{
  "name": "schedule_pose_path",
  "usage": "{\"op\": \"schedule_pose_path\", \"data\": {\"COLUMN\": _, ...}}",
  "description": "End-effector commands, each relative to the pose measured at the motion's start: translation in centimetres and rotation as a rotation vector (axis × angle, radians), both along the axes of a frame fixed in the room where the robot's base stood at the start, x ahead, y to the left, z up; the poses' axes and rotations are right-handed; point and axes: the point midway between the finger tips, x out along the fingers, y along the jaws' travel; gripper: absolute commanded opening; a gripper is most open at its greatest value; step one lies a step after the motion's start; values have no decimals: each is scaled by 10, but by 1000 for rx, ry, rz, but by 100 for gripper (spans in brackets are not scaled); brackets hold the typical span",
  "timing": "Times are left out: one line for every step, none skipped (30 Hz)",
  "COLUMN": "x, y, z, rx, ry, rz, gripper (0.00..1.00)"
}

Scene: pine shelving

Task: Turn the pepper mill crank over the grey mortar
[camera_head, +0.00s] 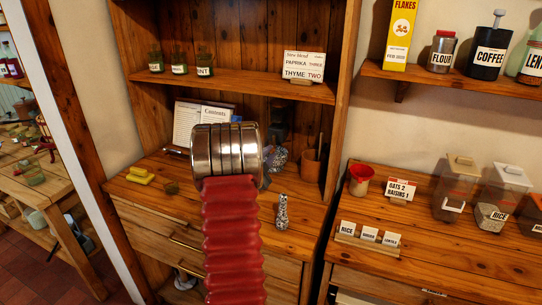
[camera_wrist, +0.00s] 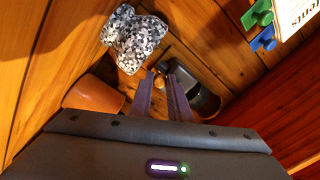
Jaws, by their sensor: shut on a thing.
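In the wrist view my gripper (camera_wrist: 161,77) is shut on the small wooden crank knob (camera_wrist: 160,82) of what looks like the dark pepper mill (camera_wrist: 203,100). The mill's body lies just right of the fingers and is partly hidden by them. The grey speckled mortar (camera_wrist: 135,38) is beyond the fingertips, up and to the left. In the head view the mortar (camera_head: 280,157) shows partly behind my arm. Dark shapes, perhaps the mill (camera_head: 279,115), stand above it. My fingers are hidden there by my arm.
A brown pot (camera_wrist: 93,95) is close left of my fingers; it also holds utensils in the head view (camera_head: 311,165). A speckled shaker-like piece (camera_head: 282,211) stands on the front of the counter. A contents board (camera_head: 200,122) and yellow blocks (camera_head: 141,175) are to the left.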

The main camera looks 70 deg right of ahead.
Motion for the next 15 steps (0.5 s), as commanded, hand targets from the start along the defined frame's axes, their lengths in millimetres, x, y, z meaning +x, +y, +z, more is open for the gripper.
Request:
{"op": "schedule_pose_path", "data": {"x": 1, "y": 0, "z": -1, "rx": 0, "ry": -18, "rz": -1, "gripper": 0}}
{"op": "schedule_pose_path", "data": {"x": 1, "y": 0, "z": -1, "rx": -1, "ry": -28, "rz": -1, "gripper": 0}}
{"op": "schedule_pose_path", "data": {"x": 1, "y": 0, "z": -1, "rx": -2, "ry": -41, "rz": -1, "gripper": 0}}
{"op": "schedule_pose_path", "data": {"x": 2, "y": 0, "z": -1, "rx": -3, "ry": -48, "rz": -1, "gripper": 0}}
{"op": "schedule_pose_path", "data": {"x": 2, "y": 0, "z": -1, "rx": -3, "ry": -54, "rz": -1, "gripper": 0}}
{"op": "schedule_pose_path", "data": {"x": 2, "y": 0, "z": -1, "rx": -4, "ry": -61, "rz": -1, "gripper": 0}}
{"op": "schedule_pose_path", "data": {"x": 2, "y": 0, "z": -1, "rx": -4, "ry": -65, "rz": -1, "gripper": 0}}
{"op": "schedule_pose_path", "data": {"x": 2, "y": 0, "z": -1, "rx": -4, "ry": -68, "rz": -2, "gripper": 0}}
{"op": "schedule_pose_path", "data": {"x": 2, "y": 0, "z": -1, "rx": -4, "ry": -71, "rz": -2, "gripper": 0}}
{"op": "schedule_pose_path", "data": {"x": 2, "y": 0, "z": -1, "rx": -4, "ry": -72, "rz": -2, "gripper": 0}}
{"op": "schedule_pose_path", "data": {"x": 2, "y": 0, "z": -2, "rx": -4, "ry": -73, "rz": -2, "gripper": 0}}
{"op": "schedule_pose_path", "data": {"x": 2, "y": 0, "z": -2, "rx": -4, "ry": -73, "rz": -2, "gripper": 0}}
{"op": "schedule_pose_path", "data": {"x": 2, "y": 0, "z": -2, "rx": -4, "ry": -73, "rz": -2, "gripper": 0}}
{"op": "schedule_pose_path", "data": {"x": 2, "y": 0, "z": -2, "rx": -4, "ry": -73, "rz": -2, "gripper": 0}}
{"op": "schedule_pose_path", "data": {"x": 2, "y": 0, "z": -2, "rx": -4, "ry": -72, "rz": -2, "gripper": 0}}
